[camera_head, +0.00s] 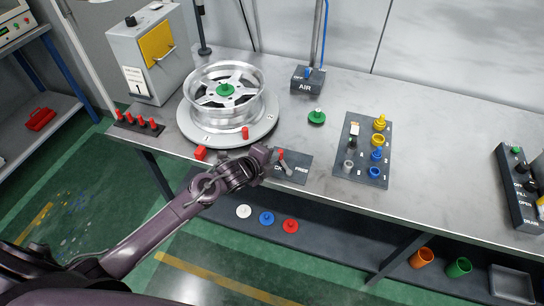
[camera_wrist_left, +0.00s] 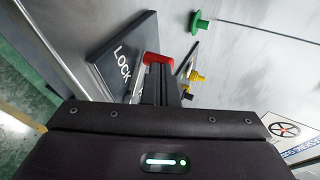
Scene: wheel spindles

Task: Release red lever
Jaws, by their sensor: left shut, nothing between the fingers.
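The red lever (camera_head: 281,154) stands on a dark plate (camera_head: 302,178) near the table's front edge; the word FREE is readable and the LOCK side is partly covered by my gripper. My left gripper (camera_head: 268,153) is shut and empty, just left of the lever. In the left wrist view the lever's red top (camera_wrist_left: 158,58) shows right at the fingertips (camera_wrist_left: 160,72), and the LOCK lettering is on the plate (camera_wrist_left: 118,55) to its left. I cannot tell whether the fingers touch the lever. My right gripper is out of view.
A wheel rim (camera_head: 225,92) sits on a round base (camera_head: 185,122) behind my arm. A green-topped piece (camera_head: 317,117), an AIR box (camera_head: 307,79) and a board of coloured knobs (camera_head: 364,150) stand to the right. A control box (camera_head: 149,52) stands at the left. The table's right half is mostly clear.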

